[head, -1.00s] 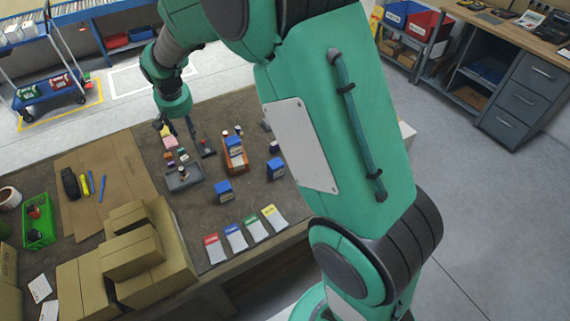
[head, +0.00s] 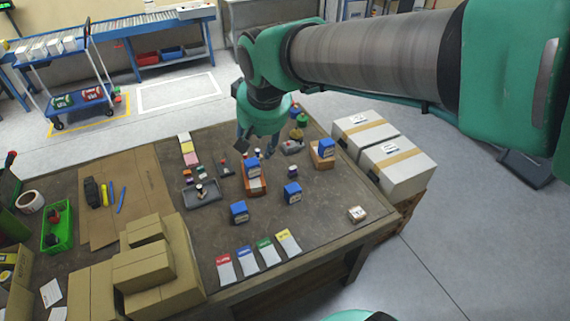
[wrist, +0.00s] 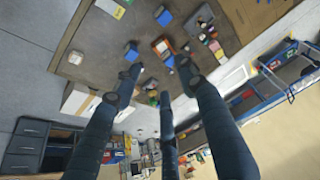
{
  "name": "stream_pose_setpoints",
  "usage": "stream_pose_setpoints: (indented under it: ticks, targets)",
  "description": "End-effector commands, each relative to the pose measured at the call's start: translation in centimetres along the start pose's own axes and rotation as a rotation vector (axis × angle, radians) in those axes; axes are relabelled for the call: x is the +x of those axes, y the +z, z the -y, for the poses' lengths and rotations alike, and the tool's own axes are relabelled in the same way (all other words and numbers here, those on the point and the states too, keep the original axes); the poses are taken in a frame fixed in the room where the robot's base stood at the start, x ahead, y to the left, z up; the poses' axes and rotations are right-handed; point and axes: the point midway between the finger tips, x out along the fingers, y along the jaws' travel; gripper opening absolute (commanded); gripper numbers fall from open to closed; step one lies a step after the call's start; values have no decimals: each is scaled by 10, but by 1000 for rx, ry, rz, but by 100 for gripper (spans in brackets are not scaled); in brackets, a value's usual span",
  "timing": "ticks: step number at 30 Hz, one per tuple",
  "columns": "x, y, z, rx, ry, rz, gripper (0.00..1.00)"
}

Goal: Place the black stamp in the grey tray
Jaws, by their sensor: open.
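The grey tray (head: 200,194) lies on the left part of the brown table in the head view, with a small light-and-dark handled item (head: 200,189) standing in it. A dark item with a small red part (head: 225,168) lies just right of the tray; I cannot tell whether it is the black stamp. An orange-brown rack (head: 255,184) holds a blue stamp (head: 252,168) and small dark-topped pieces at its back. My gripper (head: 258,146) is open and empty above the table behind this rack. In the wrist view its fingers (wrist: 155,86) are spread with nothing between them.
Blue stamps (head: 239,211) (head: 292,192) stand on the front of the table, near several coloured cards (head: 247,260). Brown cartons (head: 145,260) fill the front left. White boxes (head: 398,165) stand to the right. A green crate (head: 57,226) is far left.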

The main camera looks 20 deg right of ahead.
Motion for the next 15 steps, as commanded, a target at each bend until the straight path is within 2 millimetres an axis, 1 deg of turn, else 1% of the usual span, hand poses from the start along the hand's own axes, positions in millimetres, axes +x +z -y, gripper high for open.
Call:
stream_pose_setpoints:
  ticks: [1,6,9,15]
  targets:
    - [-11,12,-4,-2,-1,-12,42]
    - [-36,54,-17,-13,-3,-32,42]
    - [-48,78,-22,-21,-5,-47,42]
    - [-64,126,-31,-33,-7,-71,42]
